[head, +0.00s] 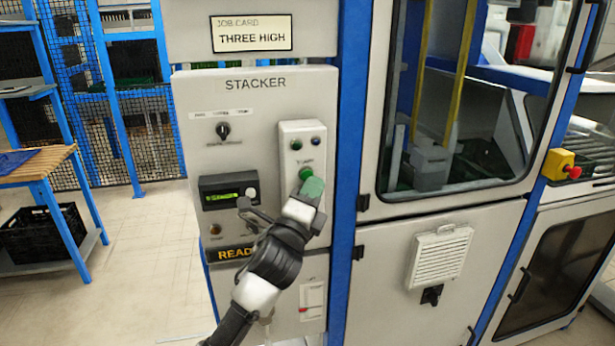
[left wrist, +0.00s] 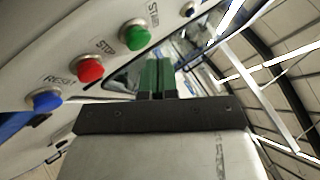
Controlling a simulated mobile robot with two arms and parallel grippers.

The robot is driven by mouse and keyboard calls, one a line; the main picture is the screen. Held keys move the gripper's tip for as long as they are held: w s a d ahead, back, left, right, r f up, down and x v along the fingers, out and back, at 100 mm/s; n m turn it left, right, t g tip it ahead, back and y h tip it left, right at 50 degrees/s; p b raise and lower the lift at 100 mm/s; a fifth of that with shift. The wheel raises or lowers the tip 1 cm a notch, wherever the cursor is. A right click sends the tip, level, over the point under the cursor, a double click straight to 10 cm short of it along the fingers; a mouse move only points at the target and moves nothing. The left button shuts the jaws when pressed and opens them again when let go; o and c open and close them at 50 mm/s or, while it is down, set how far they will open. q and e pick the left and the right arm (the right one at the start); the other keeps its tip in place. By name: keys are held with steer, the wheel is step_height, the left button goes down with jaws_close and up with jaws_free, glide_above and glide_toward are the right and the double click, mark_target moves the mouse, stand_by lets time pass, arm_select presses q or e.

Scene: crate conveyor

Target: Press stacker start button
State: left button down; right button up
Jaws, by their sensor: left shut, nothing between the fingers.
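The grey STACKER panel (head: 255,110) stands in front of me, with a raised button box (head: 300,132) on its right side. The green start button (head: 306,173) is on that box; in the left wrist view the green button (left wrist: 136,35) sits beside the red STOP button (left wrist: 90,68) and the blue RESET button (left wrist: 44,101). My left gripper (head: 312,188) is shut and empty, its green fingertips just below the start button in the head view. In the left wrist view the fingertips (left wrist: 157,75) are close beside the button; contact cannot be told. My gripper hides the lower buttons in the head view.
A selector knob (head: 223,130) and a small display (head: 228,191) are left of the button box. A blue post (head: 347,150) and a windowed machine door (head: 440,230) are to the right. A yellow box with a red button (head: 560,166) is farther right. Open floor lies left.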

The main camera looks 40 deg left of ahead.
arm_select(q)
steer(key=shift+a, duration=0.1)
stand_by(0.6)
steer(key=shift+w+a, duration=0.25)
